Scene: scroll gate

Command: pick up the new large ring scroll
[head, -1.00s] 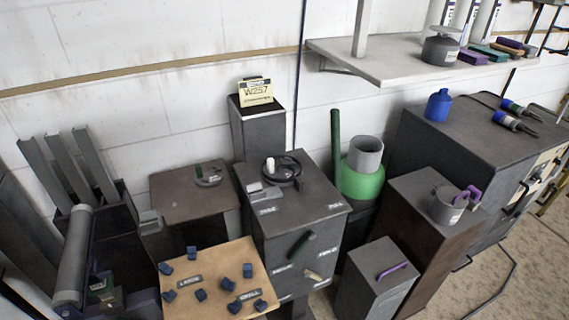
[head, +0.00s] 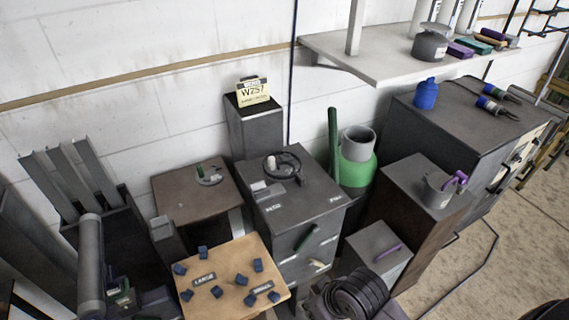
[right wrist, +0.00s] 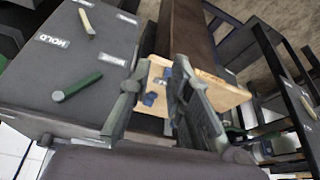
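I cannot tell for sure which thing is the large ring scroll. A grey roll (head: 91,265) stands upright at the far left in the head view. White tubes (head: 468,14) stand on the shelf at top right, cut off by the frame. A tan board (head: 228,272) with LARGE and SMALL labels carries several small blue blocks (head: 216,291); it also shows in the right wrist view (right wrist: 232,97). My right gripper (right wrist: 161,64) has its fingers apart with nothing between them.
Open floor (head: 500,260) lies at right.

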